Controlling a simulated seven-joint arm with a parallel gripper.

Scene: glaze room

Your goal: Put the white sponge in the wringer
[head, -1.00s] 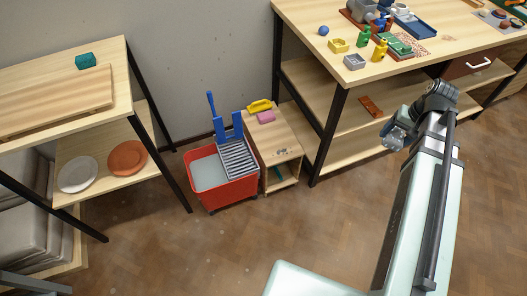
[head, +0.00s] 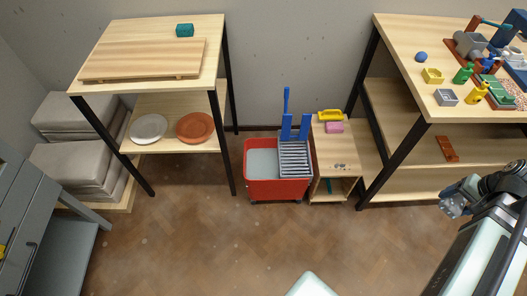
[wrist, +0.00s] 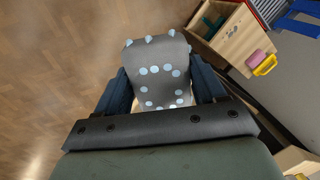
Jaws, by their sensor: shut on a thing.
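The wringer (head: 295,161) is a grey slatted basket with blue uprights and a tall blue handle. It sits on the right side of a red mop bucket (head: 262,189), and its empty-looking slats face up. In the wrist view, part of the wringer (wrist: 270,10) shows at the top right. My gripper (wrist: 157,88) is shut on a grey thing (wrist: 158,58) with pale blue bumps; I cannot tell if it is the white sponge. In the head view, my gripper (head: 449,204) is at the far right, well away from the wringer. No plainly white sponge shows elsewhere.
A small wooden cabinet (head: 322,155) beside the bucket bears a pink block (head: 333,127) and a yellow-handled thing (head: 330,115). A cluttered workbench (head: 400,35) stands at right. Open floor (head: 210,240) lies in front.

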